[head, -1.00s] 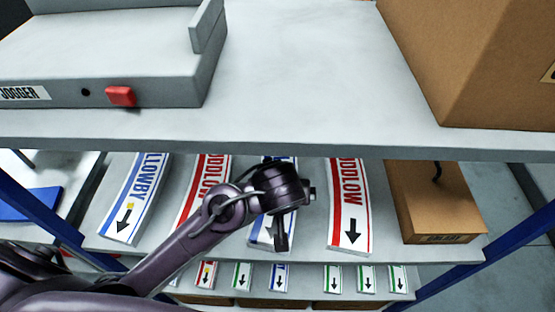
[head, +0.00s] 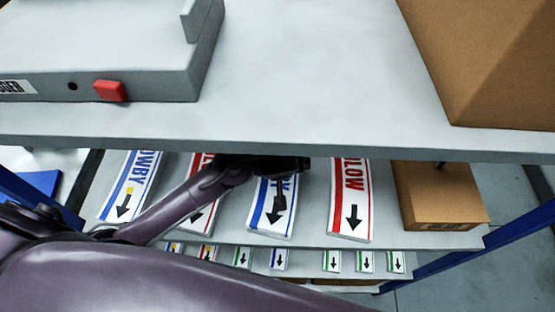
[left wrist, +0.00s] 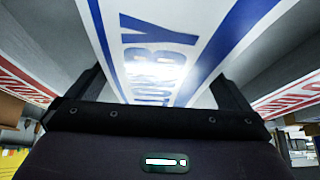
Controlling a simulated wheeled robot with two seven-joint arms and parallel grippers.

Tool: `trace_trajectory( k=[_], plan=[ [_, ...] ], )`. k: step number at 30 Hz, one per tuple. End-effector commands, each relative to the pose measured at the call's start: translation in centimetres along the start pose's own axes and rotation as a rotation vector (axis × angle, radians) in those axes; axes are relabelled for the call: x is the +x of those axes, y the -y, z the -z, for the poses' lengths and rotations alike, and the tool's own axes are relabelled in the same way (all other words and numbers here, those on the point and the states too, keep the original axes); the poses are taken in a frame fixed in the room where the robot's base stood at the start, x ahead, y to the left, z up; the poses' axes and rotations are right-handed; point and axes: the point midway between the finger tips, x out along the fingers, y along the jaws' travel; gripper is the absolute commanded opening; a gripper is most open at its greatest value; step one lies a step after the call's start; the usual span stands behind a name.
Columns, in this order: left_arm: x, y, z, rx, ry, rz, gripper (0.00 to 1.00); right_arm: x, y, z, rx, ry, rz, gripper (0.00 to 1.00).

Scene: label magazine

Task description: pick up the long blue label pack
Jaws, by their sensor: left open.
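A long blue label pack (head: 268,222), white with a blue edge stripe and a black arrow, lies sloping on the shelf under the top board, second from the right. My left gripper (head: 281,194) reaches in over it, and my wrist hides its upper part. In the left wrist view my left gripper (left wrist: 160,88) is open, with one finger at each side of the blue-lettered pack (left wrist: 185,65). Whether the fingers touch it I cannot tell. Another blue pack (head: 128,190), with a yellow mark by its arrow, lies at the far left. My right gripper is not in view.
Long red packs lie on both sides, one at the right (head: 350,200) and one partly behind my arm (head: 203,215). A cardboard box (head: 435,195) stands right of them. The top board (head: 310,80) overhangs the packs. Several short packs (head: 279,260) sit on the lower tier.

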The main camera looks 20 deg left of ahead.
Motion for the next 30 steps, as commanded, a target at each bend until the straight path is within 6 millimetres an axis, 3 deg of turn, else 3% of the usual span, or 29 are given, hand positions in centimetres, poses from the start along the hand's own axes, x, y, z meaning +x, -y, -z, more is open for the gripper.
trace_trajectory(
  k=[5, 18, 26, 30],
  plan=[
    [0.0, 0.0, 0.0, 0.000, 0.000, -0.001, 1.00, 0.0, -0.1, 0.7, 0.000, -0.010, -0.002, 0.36],
    [-0.1, -0.1, 0.1, -0.002, -0.003, -0.002, 0.45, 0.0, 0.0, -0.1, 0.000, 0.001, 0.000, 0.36],
    [-0.5, -0.1, 0.3, -0.003, -0.003, -0.004, 0.45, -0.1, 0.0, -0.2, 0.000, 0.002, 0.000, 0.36],
    [-2.1, -0.2, 1.2, -0.007, -0.004, -0.009, 0.45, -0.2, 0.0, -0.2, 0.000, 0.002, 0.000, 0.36]
  ],
)
